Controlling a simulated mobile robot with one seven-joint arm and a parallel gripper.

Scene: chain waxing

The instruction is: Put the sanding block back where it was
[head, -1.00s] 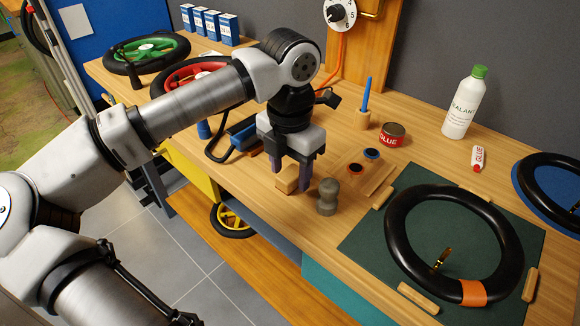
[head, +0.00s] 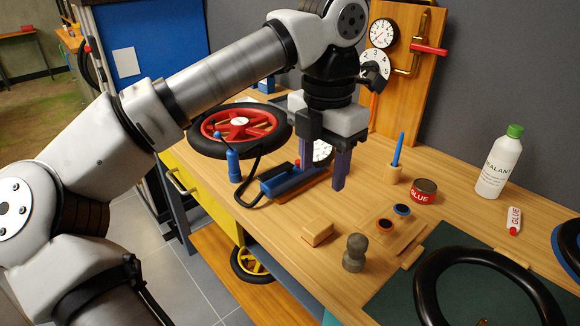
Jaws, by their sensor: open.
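The sanding block (head: 318,233), a small light wooden block, lies on the bench top near its front edge. It is left of the grey knobbed piece (head: 355,252) and apart from it. My gripper (head: 322,178) is open with nothing between its two purple fingers. It hangs above and behind the block, clear of it, with its fingers pointing down.
A blue pump (head: 290,182) with a black hose lies beneath and left of my gripper. A red-hubbed wheel (head: 240,124) is behind it. The green mat (head: 420,285) holds a black tyre.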

